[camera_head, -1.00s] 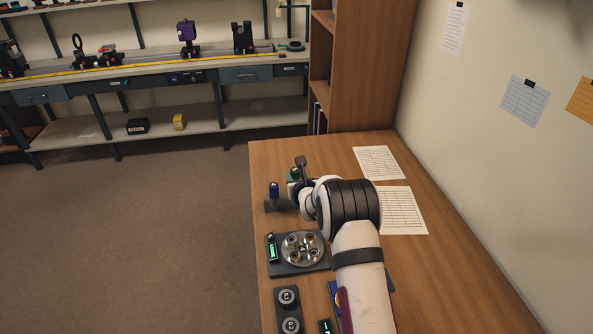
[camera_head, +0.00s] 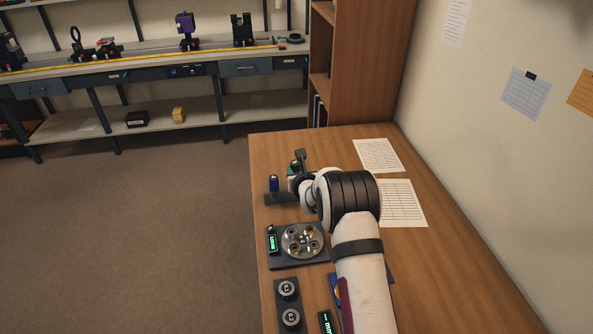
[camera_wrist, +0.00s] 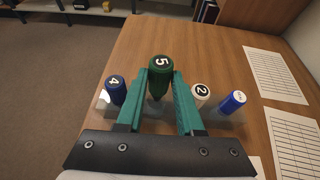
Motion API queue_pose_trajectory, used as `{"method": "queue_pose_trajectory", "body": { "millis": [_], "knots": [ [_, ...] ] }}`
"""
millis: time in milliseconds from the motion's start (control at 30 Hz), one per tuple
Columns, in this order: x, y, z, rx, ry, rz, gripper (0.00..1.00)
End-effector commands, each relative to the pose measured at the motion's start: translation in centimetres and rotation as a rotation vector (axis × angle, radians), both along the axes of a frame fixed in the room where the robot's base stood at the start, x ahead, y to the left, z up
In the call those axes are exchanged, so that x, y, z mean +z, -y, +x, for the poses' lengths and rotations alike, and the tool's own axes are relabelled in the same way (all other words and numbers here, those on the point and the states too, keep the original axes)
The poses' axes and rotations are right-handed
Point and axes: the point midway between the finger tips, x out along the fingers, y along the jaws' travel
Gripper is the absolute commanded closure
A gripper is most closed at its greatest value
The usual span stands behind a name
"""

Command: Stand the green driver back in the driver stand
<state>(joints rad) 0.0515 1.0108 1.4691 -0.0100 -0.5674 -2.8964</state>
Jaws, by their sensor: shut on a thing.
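The green driver (camera_wrist: 158,75), marked 5 on its cap, stands between the fingers of my gripper (camera_wrist: 161,88) in the wrist view. My gripper is shut on its handle. Only a little of its green shows in the head view (camera_head: 294,167), beside my wrist. The driver stand (camera_head: 277,198) is a dark block at the far left of the desk, partly hidden by my arm. In the wrist view the driver is in line with the stand's other drivers, but its lower end is hidden, so I cannot tell how deep it sits.
A blue driver marked 4 (camera_wrist: 115,89) is left of the green one. A white-capped driver marked 2 (camera_wrist: 201,93) and another blue driver (camera_wrist: 233,102) are to the right. A dark base with a round metal plate (camera_head: 302,241) lies nearer. Paper sheets (camera_head: 378,155) lie at the right.

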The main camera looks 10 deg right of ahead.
Motion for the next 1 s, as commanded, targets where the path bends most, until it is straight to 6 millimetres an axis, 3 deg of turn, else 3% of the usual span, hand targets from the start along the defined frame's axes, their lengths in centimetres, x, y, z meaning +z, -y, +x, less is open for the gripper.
{"method": "queue_pose_trajectory", "body": {
  "millis": [1000],
  "knots": [
    [-3.9, 0.0, 0.0, 0.000, 0.001, 0.000, 1.00]
  ]
}}
